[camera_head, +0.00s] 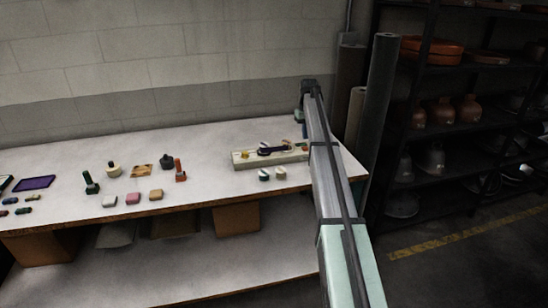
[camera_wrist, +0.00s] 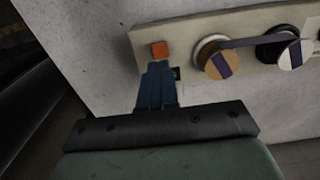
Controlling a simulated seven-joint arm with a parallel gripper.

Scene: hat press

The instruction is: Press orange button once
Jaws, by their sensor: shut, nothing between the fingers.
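The orange button (camera_wrist: 159,49) is a small square at the left end of a pale beige panel (camera_wrist: 190,25) in the wrist view. My gripper (camera_wrist: 158,66) has its blue fingers closed together and empty. Its tips are just below the button in the picture, over the panel's near edge; I cannot tell whether they touch anything. A small dark green piece (camera_wrist: 176,73) shows right beside the fingertips. In the head view the panel (camera_head: 243,160) lies at the right part of the table; my arm passes its right end, and I cannot make out the fingers there.
In the wrist view, a tan round part (camera_wrist: 212,66) and a black-and-white one (camera_wrist: 284,50) with purple strips stand right of the button. The white table (camera_head: 215,190) holds two small round items (camera_head: 272,174) before the panel and several tools and blocks farther left.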

